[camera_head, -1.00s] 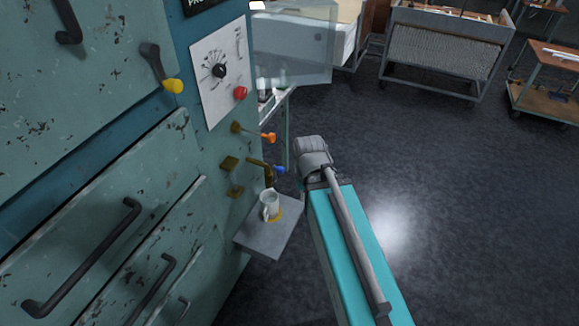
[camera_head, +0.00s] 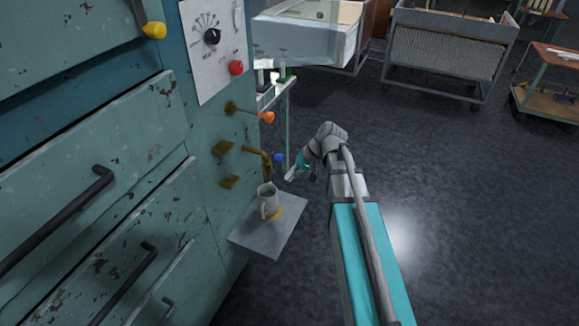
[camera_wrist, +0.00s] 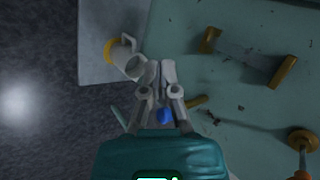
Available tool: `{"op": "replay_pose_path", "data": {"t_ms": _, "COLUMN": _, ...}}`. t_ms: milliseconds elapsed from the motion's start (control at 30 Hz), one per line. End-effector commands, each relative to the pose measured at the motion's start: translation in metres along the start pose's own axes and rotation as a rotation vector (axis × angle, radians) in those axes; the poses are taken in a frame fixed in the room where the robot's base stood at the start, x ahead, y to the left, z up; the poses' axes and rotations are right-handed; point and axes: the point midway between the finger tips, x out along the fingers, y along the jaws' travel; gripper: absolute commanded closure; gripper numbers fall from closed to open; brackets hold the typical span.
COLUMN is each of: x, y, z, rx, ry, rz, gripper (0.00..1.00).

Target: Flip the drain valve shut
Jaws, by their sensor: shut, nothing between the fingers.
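A brass spout (camera_head: 262,158) with a blue knob (camera_head: 279,158) sticks out from the green cabinet, above a mug. An orange knob (camera_head: 266,117) on a brass stem sits higher. No label shows which is the drain valve. My gripper (camera_head: 290,175) is shut and empty, just right of and slightly below the blue knob. In the wrist view the closed fingertips (camera_wrist: 160,66) point toward the mug (camera_wrist: 122,55). The blue knob (camera_wrist: 164,116) shows between the finger bases there; I cannot tell whether it touches the gripper.
The pale mug (camera_head: 268,197) with a yellow base stands on a small grey shelf (camera_head: 245,236) under the spout. Brass brackets (camera_head: 222,148) sit left of the spout. A dial panel with a red button (camera_head: 235,67) is above. Open dark floor (camera_head: 450,200) lies right.

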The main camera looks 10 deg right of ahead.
Motion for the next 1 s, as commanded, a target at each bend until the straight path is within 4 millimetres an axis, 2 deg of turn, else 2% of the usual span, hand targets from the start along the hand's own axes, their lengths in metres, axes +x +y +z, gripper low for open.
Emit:
{"op": "replay_pose_path", "data": {"t_ms": 33, "x": 0.011, "y": 0.011, "z": -0.015, "rx": 0.012, "ry": 0.005, "rz": -0.044, "gripper": 1.0}}
{"op": "replay_pose_path", "data": {"t_ms": 100, "x": 0.015, "y": 0.016, "z": -0.027, "rx": 0.024, "ry": 0.011, "rz": -0.106, "gripper": 1.0}}
{"op": "replay_pose_path", "data": {"t_ms": 467, "x": 0.017, "y": 0.046, "z": -0.093, "rx": 0.077, "ry": 0.051, "rz": -0.43, "gripper": 1.0}}
{"op": "replay_pose_path", "data": {"t_ms": 800, "x": -0.002, "y": 0.087, "z": -0.152, "rx": 0.104, "ry": 0.1, "rz": -0.731, "gripper": 1.0}}
{"op": "replay_pose_path", "data": {"t_ms": 1000, "x": -0.018, "y": 0.108, "z": -0.174, "rx": 0.108, "ry": 0.124, "rz": -0.864, "gripper": 1.0}}
